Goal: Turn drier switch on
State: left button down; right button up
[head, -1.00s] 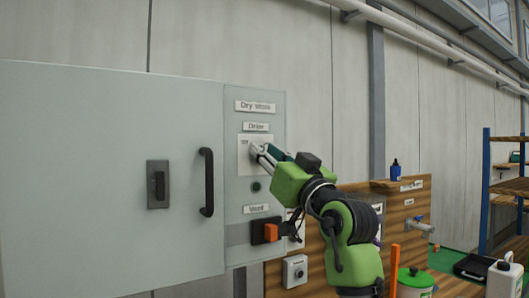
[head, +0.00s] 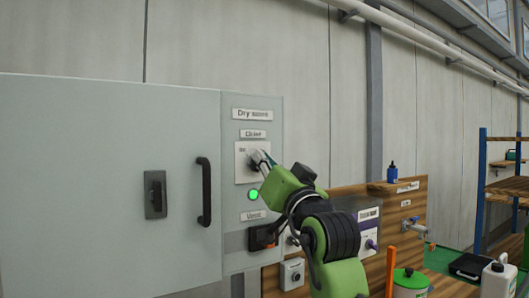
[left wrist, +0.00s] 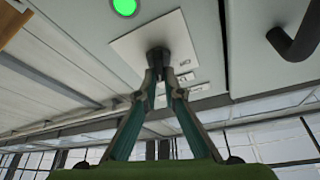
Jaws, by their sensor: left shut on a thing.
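The Drier switch has a white plate (head: 242,165) under the "Drier" label on the grey cabinet's control strip. Its dark knob (left wrist: 157,57) shows in the left wrist view between the fingertips; in the head view the fingers mostly hide it. My left gripper (head: 259,159) is shut on this knob; its two fingers also show in the left wrist view (left wrist: 158,76). A round green lamp (head: 253,195) just below the plate is lit, and it is bright in the left wrist view too (left wrist: 124,7). My right gripper is not in view.
The cabinet door (head: 110,180) with a black bar handle (head: 204,191) is left of the strip. A dark Vent switch (head: 262,238) sits below the lamp. A wooden bench panel (head: 400,200) with a blue bottle (head: 393,172) and a tap stands to the right.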

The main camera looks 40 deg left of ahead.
pick_arm(q)
jog(key=shift+w+m+t+h+p, duration=0.1)
jog(key=shift+m+t+h+p, duration=0.5)
jog(key=shift+m+p, duration=0.9)
jog(key=shift+m+t+h+p, duration=0.55)
jog(key=shift+m+p, duration=0.75)
jog(key=shift+m, duration=0.4)
jog(key=c, duration=2.3)
grip_release()
jog(key=shift+o, duration=0.7)
jog(key=shift+a+f, duration=0.1)
